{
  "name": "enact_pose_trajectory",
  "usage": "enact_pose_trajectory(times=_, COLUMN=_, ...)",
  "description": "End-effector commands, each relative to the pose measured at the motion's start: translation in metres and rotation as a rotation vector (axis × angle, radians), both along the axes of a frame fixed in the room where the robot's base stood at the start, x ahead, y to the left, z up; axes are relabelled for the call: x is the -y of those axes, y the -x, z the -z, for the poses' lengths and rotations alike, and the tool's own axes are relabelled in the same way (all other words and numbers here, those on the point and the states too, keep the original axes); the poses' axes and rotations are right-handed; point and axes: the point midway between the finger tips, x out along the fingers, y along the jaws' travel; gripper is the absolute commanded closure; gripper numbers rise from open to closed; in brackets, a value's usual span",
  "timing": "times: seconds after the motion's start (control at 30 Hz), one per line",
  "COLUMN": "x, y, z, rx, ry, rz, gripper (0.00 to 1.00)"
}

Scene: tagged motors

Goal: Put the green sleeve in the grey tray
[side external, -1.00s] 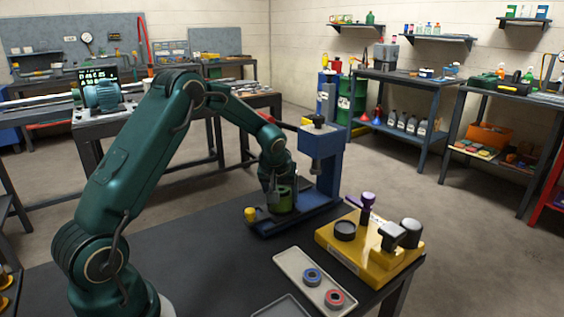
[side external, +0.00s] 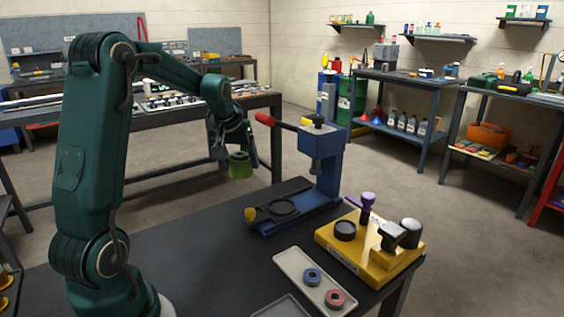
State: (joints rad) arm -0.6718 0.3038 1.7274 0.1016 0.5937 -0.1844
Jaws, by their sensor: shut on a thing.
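My gripper (side external: 232,152) is shut on the green sleeve (side external: 240,167). It holds the sleeve in the air, to the left of the blue press and above the dark table. A light grey tray (side external: 290,262) lies at the table's front, holding a blue ring (side external: 312,276) and a red ring (side external: 334,297). Part of a second tray, with a grey rim (side external: 283,301), shows at the bottom edge; most of it is cut off, so I cannot see all of its inside.
The blue press (side external: 328,160) stands behind the trays, with a red-ended lever (side external: 265,119) reaching left and an empty round seat (side external: 284,207) on its base. A yellow fixture (side external: 365,262) with dark and purple parts stands at right. The table's left part (side external: 190,260) is clear.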

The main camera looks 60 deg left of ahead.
Motion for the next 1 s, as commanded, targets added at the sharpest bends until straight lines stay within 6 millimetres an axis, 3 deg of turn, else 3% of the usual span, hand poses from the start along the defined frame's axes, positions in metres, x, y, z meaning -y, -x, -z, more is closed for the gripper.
enact_pose_trajectory(times=0.23, x=-0.012, y=0.015, z=-0.015, rx=0.003, ry=-0.002, rz=-0.001, gripper=1.0)
enact_pose_trajectory(times=1.0, x=-0.013, y=0.016, z=-0.043, rx=0.002, ry=-0.001, rz=0.001, gripper=1.0)
